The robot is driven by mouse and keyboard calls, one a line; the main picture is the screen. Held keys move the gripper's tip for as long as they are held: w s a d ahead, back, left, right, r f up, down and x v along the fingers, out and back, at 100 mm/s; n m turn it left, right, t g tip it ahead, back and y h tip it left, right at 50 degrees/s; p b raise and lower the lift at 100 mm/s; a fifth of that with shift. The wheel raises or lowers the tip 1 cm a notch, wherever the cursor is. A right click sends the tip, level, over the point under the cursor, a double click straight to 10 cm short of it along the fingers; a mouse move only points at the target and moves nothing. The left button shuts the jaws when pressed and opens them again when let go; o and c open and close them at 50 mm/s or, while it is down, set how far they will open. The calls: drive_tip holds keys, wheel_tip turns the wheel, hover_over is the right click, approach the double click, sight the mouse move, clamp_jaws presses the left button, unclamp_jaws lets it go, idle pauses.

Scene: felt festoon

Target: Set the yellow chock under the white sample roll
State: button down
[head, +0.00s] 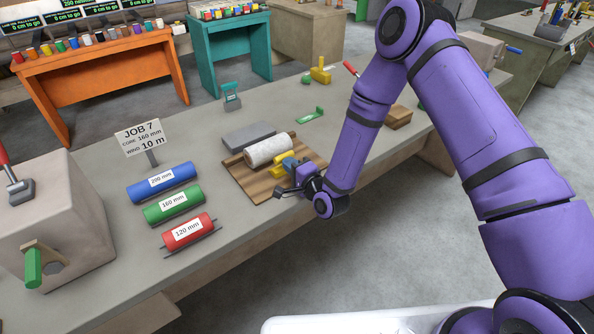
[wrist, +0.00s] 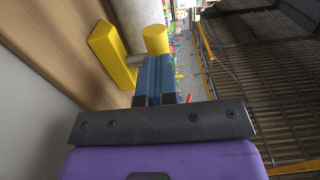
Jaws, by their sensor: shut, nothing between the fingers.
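The white sample roll (head: 268,150) lies on a wooden board (head: 245,180) on the grey bench; part of it shows at the top of the wrist view (wrist: 142,18). The yellow chock (head: 279,172) is on the board at the roll's near side. In the wrist view the chock (wrist: 110,52) shows as a long block and a round knob, close to the roll; I cannot tell whether they touch. My gripper (head: 289,164) is at the chock's right side. Its blue fingers (wrist: 154,75) are shut and empty, beside the knob, and partly hide the chock.
A grey slab (head: 249,136) lies behind the roll. Blue (head: 162,183), green (head: 173,204) and red (head: 188,232) rolls lie to the left, by a JOB 7 sign (head: 140,138). A green piece (head: 311,115) lies farther back. The bench is bare right of the red roll.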

sight(281, 157)
drive_tip(key=shift+w+a, duration=0.1)
drive_tip(key=shift+w, duration=0.1)
drive_tip(key=x, duration=0.4)
drive_tip(key=shift+a+f, duration=0.1)
